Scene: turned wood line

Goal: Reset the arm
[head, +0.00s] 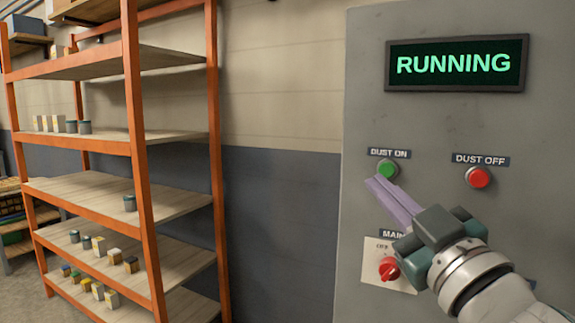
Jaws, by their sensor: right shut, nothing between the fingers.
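My right gripper (376,184) reaches in from the lower right in front of a grey control panel (360,80). Its purple fingers are shut with nothing between them. The fingertips are just below and left of the green DUST ON button (387,169); I cannot tell whether they touch it. The red DUST OFF button (478,177) is to the right, clear of the gripper. A display (455,63) above reads RUNNING in green. A red rotary switch (389,268) sits below the gripper, and its MAIN label is partly hidden by the gripper. My left gripper is out of view.
An orange-framed shelf unit (142,160) with wooden boards stands at the left, holding several small cans and boxes. A bare wall (275,220) lies between it and the panel. The space in front of that wall looks free.

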